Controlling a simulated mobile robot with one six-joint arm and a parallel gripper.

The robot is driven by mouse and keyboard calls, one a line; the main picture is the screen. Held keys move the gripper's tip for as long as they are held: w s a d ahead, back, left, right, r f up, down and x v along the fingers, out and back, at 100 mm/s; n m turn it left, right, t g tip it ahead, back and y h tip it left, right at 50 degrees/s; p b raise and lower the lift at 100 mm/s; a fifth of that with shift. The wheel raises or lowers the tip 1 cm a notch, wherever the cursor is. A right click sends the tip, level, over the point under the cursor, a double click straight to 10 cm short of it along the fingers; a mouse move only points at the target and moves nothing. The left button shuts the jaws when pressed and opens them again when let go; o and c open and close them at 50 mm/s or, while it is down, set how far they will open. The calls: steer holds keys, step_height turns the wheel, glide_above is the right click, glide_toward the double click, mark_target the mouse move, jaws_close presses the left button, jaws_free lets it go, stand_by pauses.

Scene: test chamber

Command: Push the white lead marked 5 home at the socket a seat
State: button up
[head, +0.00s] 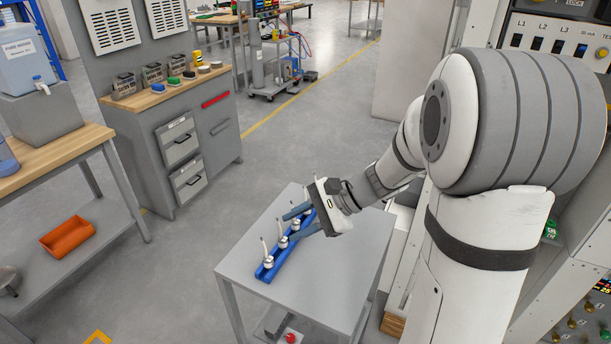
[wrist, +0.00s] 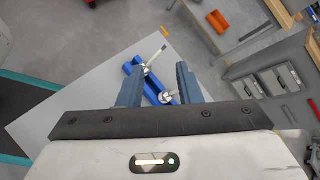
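A blue rack (head: 279,262) lies on a grey table and holds several white leads, such as one at its near end (head: 267,259) and another beside it (head: 282,240). My gripper (head: 291,226) is over the far part of the rack, its two blue-grey fingers pointing down. In the wrist view the fingers (wrist: 158,84) are spread apart. The rack (wrist: 133,68) and two leads, one upper (wrist: 149,69) and one lower (wrist: 166,98), show in the gap. No finger is seen to grip a lead. The number 5 is not legible, and I cannot make out socket a.
The grey table (head: 330,285) has free room in front of the rack. A panel with round fittings (head: 588,322) stands at the lower right. A bench with drawers (head: 180,140) and an orange tray (head: 67,237) are at the left. Open floor lies between.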

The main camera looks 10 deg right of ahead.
steer(key=w+d+f+m+t, duration=0.3)
steer(key=w+d+m+t, duration=0.1)
steer(key=w+m, duration=0.1)
steer(key=w+d+f+m+t+y+b, duration=0.1)
steer(key=w+d+f+m+t, duration=0.2)
steer(key=w, duration=0.4)
steer(key=w+d+f+m+t, duration=0.3)
steer(key=w+d+m+t, duration=0.1)
steer(key=w+d+m, duration=0.1)
steer(key=shift+w+f+m+t, duration=0.15)
steer(key=shift+w+m+t, duration=0.15)
steer(key=shift+w+m, duration=0.55)
steer(key=shift+w, duration=0.4)
steer(key=p+x, duration=0.1)
steer(key=x, duration=0.6)
steer(key=shift+w+a+r, duration=0.1)
steer(key=shift+r, duration=0.1)
jaws_close()
